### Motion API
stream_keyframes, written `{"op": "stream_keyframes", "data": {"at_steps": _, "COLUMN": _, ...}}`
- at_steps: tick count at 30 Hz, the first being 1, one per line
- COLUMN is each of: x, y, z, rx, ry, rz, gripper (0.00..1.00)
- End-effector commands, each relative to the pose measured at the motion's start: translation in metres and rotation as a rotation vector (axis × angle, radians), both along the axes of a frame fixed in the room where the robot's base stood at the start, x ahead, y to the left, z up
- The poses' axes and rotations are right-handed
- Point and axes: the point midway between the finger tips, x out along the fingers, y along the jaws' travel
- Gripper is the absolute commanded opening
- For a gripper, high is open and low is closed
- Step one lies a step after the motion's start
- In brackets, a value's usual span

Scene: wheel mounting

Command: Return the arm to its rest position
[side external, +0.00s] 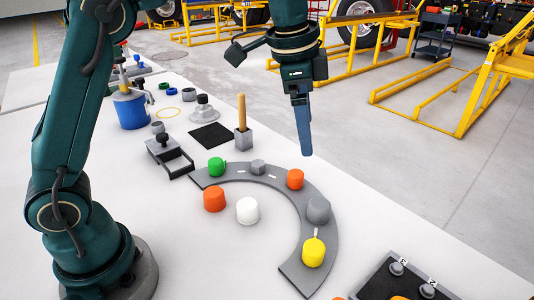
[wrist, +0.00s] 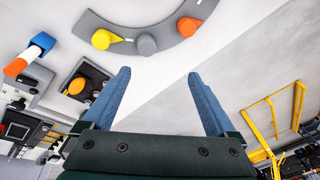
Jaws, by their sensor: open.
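My gripper (side external: 303,125) hangs in the air above the far edge of the white table (side external: 190,240), pointing down. In the wrist view my gripper (wrist: 160,95) shows two blue fingers spread wide, with nothing between them. The grey curved track (side external: 288,277) lies on the table below and to the left. On it stand a green piece (side external: 217,166), a small grey piece (side external: 258,167), an orange piece (side external: 295,179), a larger grey piece (side external: 318,210) and a yellow piece (side external: 314,252). The fingers touch none of them.
An orange piece (side external: 214,199) and a white piece (side external: 247,210) stand inside the curve. A dark tray (side external: 375,288) sits at the lower right. A wooden handle (side external: 241,112) stands upright in a grey block. Yellow frames (side external: 430,115) stand on the floor beyond the table.

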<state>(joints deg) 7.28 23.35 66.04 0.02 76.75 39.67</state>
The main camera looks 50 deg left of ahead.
Motion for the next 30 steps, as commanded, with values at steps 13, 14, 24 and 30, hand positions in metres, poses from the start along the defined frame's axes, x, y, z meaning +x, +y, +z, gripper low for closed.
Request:
{"op": "stream_keyframes", "data": {"at_steps": 13, "x": -0.104, "y": 0.033, "z": 0.044, "rx": -0.096, "ry": -0.184, "rz": 0.309, "gripper": 0.92}}
{"op": "stream_keyframes", "data": {"at_steps": 14, "x": -0.111, "y": 0.035, "z": 0.042, "rx": -0.105, "ry": -0.194, "rz": 0.332, "gripper": 0.92}}
{"op": "stream_keyframes", "data": {"at_steps": 24, "x": -0.182, "y": 0.045, "z": -0.01, "rx": -0.215, "ry": -0.251, "rz": 0.626, "gripper": 0.92}}
{"op": "stream_keyframes", "data": {"at_steps": 30, "x": -0.192, "y": 0.045, "z": -0.038, "rx": -0.252, "ry": -0.216, "rz": 0.752, "gripper": 0.92}}
